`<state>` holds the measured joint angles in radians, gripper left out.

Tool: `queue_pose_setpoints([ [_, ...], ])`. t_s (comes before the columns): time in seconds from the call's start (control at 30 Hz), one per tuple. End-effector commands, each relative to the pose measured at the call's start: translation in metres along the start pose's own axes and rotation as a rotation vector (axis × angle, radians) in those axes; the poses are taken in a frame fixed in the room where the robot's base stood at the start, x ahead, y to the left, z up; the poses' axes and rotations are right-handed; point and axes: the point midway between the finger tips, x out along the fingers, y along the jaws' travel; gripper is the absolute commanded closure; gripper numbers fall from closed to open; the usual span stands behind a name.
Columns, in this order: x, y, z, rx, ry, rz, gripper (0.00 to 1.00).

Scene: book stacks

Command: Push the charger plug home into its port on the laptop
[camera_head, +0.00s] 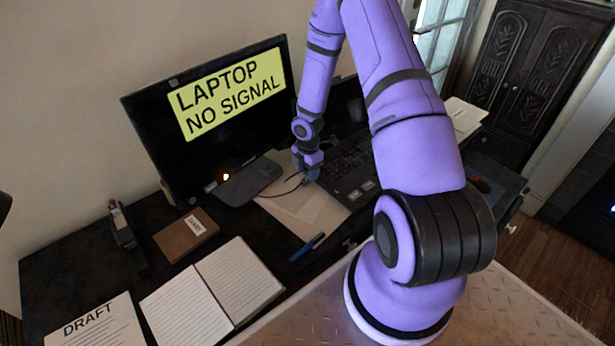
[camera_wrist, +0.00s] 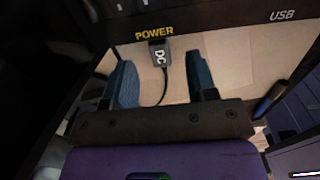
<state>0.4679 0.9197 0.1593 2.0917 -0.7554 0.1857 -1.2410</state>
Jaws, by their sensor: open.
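The black laptop (camera_head: 345,168) stands open behind my arm, which hides part of it. In the wrist view the laptop's side edge (camera_wrist: 215,22) crosses the top, with a yellow POWER label and a USB label to its right. The dark charger plug (camera_wrist: 160,53), marked DC, is right at the edge under POWER, its cable (camera_wrist: 164,88) curving down. I cannot tell how deep the plug sits. My gripper (camera_wrist: 160,66) is open, one finger on each side of the plug's line, apart from it. In the head view my gripper (camera_head: 311,174) is beside the laptop's left side.
A monitor (camera_head: 150,125) reading LAPTOP NO SIGNAL stands left, with a dark dock (camera_head: 249,182) before it. A pale sheet (camera_head: 300,212) lies under my gripper. A blue pen (camera_head: 307,247), open notebook (camera_head: 212,296), brown box (camera_head: 186,235) and DRAFT page (camera_head: 92,328) lie in front.

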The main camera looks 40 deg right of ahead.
Motion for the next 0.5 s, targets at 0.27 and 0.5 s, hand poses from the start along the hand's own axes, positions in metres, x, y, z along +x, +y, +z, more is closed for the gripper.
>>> queue_pose_setpoints([
  [0.27,-0.051,0.000,0.000,0.001,0.000,0.003,0.48],
  [0.5,-0.072,0.000,-0.001,-0.001,0.001,0.001,0.48],
])
